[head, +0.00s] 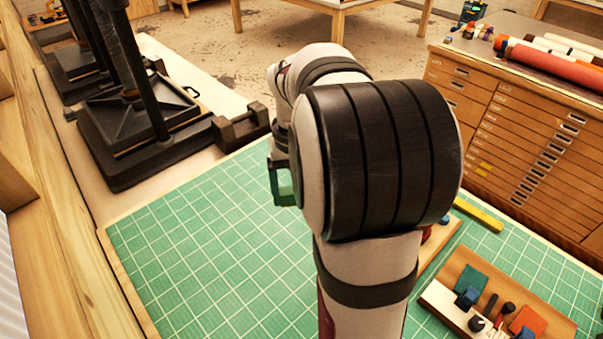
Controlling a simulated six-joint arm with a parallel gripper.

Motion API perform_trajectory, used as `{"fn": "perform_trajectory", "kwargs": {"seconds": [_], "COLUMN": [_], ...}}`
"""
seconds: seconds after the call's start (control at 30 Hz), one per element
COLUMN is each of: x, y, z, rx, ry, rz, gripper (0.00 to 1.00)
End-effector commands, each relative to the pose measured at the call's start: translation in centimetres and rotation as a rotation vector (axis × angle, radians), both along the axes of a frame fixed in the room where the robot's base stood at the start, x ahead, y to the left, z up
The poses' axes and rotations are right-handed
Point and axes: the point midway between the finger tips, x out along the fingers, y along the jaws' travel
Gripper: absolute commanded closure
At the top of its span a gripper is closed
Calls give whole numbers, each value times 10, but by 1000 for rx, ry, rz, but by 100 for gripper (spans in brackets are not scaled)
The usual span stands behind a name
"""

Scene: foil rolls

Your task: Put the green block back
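My gripper (282,183) is at the left edge of my arm, above the far part of the green cutting mat (190,245). My arm hides most of it, so I cannot tell whether its fingers are open or shut. A dark green patch shows at its lower end; I cannot tell whether it is a held block or the mat seen past the fingers. A wooden tray (560,322) lies at the lower right. A dark green flat block (474,281) is in it, beside small blue pieces (467,297) and an orange-red block (527,321).
A black press (140,130) stands on the bench at the upper left, with a dark metal piece (240,127) beside it. A yellow bar (478,214) lies at the mat's right. A drawer cabinet (530,135) with rolls (550,65) stands beyond. The mat's left part is clear.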

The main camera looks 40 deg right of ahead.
Motion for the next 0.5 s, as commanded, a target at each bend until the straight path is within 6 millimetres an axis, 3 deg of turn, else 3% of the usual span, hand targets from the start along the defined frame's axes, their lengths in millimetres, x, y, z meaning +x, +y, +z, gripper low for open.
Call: {"fn": "perform_trajectory", "kwargs": {"seconds": [0.1,0.2,0.33,0.5], "x": [-55,-113,-190,-263], "y": [-63,-106,-138,-149], "z": [-25,-46,-70,-91], "rx": [3,4,3,1], "ry": [4,3,-3,-7], "rz": [-237,-444,-688,-909], "gripper": [65,65,65,65]}}
